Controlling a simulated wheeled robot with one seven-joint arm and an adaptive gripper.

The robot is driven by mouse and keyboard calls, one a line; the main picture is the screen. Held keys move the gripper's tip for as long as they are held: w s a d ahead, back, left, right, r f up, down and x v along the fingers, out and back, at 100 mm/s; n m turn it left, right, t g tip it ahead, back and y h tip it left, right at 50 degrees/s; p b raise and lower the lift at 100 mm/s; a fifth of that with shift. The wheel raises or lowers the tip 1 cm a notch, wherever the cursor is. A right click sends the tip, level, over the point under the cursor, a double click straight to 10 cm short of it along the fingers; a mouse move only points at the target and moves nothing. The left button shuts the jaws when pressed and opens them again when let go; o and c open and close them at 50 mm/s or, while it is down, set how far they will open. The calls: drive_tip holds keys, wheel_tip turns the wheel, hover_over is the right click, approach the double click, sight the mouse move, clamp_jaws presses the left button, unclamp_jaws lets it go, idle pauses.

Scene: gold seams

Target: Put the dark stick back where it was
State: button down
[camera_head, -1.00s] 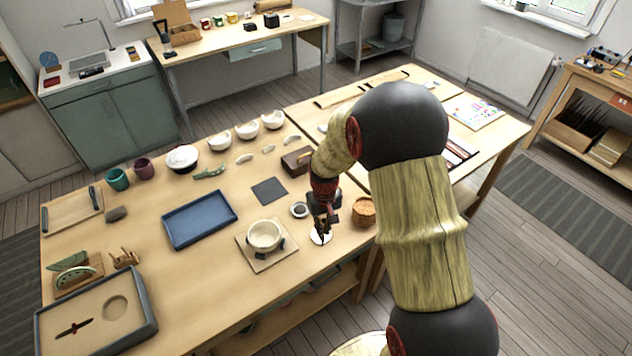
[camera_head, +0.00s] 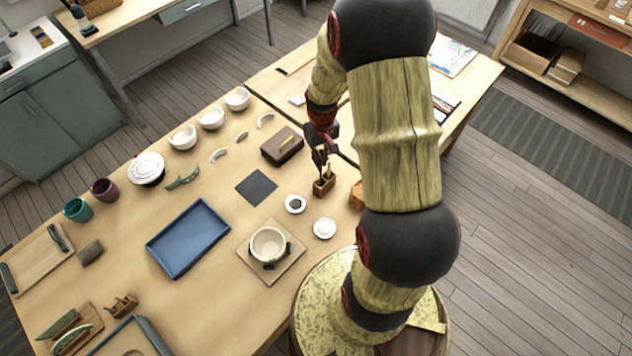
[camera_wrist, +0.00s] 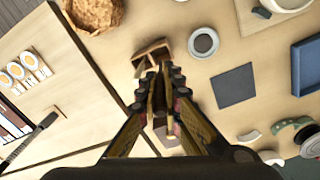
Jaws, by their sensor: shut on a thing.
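My gripper (camera_head: 320,158) is over a small brown wooden holder (camera_head: 324,187) at the right part of the worktable. In the wrist view its fingers (camera_wrist: 159,82) are closed together in front of the holder (camera_wrist: 150,54). The jaws are shut on the dark stick, which is mostly hidden between the fingers. I cannot tell whether the stick's lower end is inside the holder or just above it. A light wooden piece shows at the holder beside the fingers.
Near the holder are a small white dish with dark contents (camera_head: 295,204), an empty white dish (camera_head: 324,228) and a lidded brown box (camera_head: 282,145). A cream bowl (camera_head: 268,244) on a board and a blue tray (camera_head: 188,238) stand further left.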

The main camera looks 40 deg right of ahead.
wheel_tip(320, 180, down, 9)
drive_tip(key=shift+s+f+b, duration=0.1)
drive_tip(key=shift+f+b, duration=0.1)
drive_tip(key=shift+b, duration=0.15)
drive_tip(key=shift+f, duration=0.2)
drive_tip(key=c, duration=2)
unclamp_jaws()
drive_tip(key=shift+r, duration=0.1)
